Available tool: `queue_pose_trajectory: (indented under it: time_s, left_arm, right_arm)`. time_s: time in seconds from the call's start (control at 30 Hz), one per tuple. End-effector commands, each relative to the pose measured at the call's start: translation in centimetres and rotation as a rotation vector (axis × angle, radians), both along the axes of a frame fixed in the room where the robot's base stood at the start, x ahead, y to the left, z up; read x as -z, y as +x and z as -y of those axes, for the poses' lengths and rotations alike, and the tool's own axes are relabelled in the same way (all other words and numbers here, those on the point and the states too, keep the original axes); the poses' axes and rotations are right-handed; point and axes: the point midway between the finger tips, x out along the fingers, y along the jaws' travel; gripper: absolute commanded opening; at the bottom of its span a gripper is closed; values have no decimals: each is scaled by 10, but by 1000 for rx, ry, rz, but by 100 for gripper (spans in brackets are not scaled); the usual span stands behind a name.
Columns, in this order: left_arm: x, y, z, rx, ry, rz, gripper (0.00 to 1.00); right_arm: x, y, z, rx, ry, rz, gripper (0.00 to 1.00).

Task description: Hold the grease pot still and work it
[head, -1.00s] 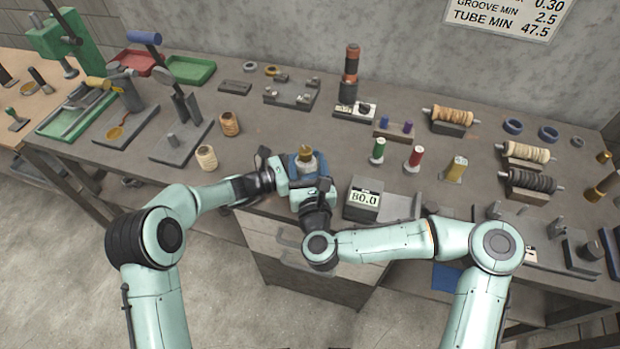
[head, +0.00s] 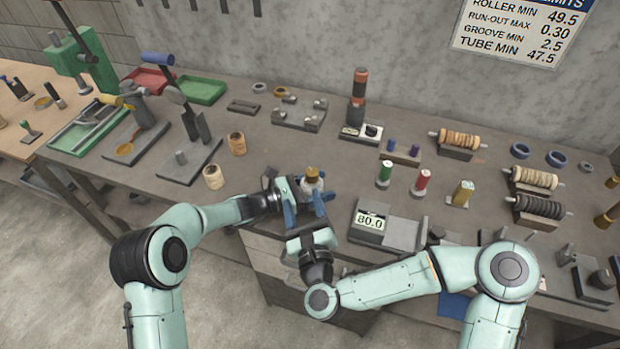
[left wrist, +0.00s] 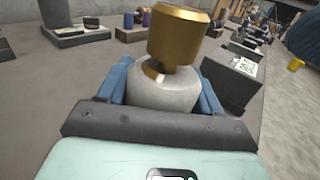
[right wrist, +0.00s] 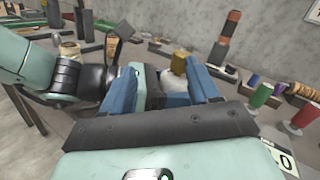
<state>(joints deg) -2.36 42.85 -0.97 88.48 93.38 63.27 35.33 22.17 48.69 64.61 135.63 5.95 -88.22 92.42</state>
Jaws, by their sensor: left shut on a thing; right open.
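The grease pot is a pale round body (left wrist: 165,95) with a brass cap (left wrist: 180,35) on top. In the head view the pot (head: 312,184) stands upright near the bench's front edge. My left gripper (head: 296,196) is shut on the pot's body, its blue fingers on either side in the left wrist view. My right gripper (head: 308,216) is open and empty, just in front of the pot. In the right wrist view the brass cap (right wrist: 178,65) shows between the open blue fingers, beyond their tips. The pot's lower part is partly hidden by the fingers.
A grey gauge reading 80.0 (head: 370,221) stands close to the right of my right gripper. Green (head: 385,172) and red (head: 421,182) spools stand behind it. Two thread spools (head: 237,143) (head: 213,177) stand to the left.

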Motion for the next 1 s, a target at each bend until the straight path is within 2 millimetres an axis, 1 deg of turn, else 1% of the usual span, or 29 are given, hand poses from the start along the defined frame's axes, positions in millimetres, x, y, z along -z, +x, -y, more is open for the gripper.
queue_pose_trajectory:
  time_s: [0.03,0.1,0.17,0.2,0.27,0.3,0.37,0.4,0.53,0.7,0.8,0.9,1.0]
  left_arm:
    - [-1,0,0,0,-2,2,23]
    - [-1,0,0,0,-2,2,23]
    - [-1,0,0,0,-2,2,23]
    - [-1,0,0,0,-2,2,23]
    - [-1,0,0,0,-2,2,23]
    - [-1,0,0,0,-2,2,23]
    - [-1,0,0,0,-2,2,23]
    - [-1,0,0,0,-2,2,23]
    - [-1,0,0,0,-2,2,23]
    - [-1,0,0,0,-2,2,23]
    - [-1,0,0,0,-2,2,23]
    - [-1,0,0,0,-2,2,23]
    - [-1,0,0,0,-2,2,23]
  right_arm:
    - [-3,1,-10,-30,-136,63,60]
    - [-4,3,-20,-69,-343,153,60]
    - [-6,5,-25,-91,-521,234,60]
    - [-8,7,-28,-104,-639,289,60]
    - [-11,10,-29,-114,-812,372,60]
    - [-12,12,-28,-118,-926,425,60]
    - [-14,14,-25,-117,-1093,502,60]
    - [-14,16,-22,-115,-1202,552,60]
    - [-12,19,-8,-99,-1541,702,60]
    - [-5,20,20,-65,-1951,881,60]
    - [-1,20,38,-47,-2157,971,60]
    - [2,18,54,-31,-2320,1042,60]
    - [3,18,66,-19,-2436,1092,60]
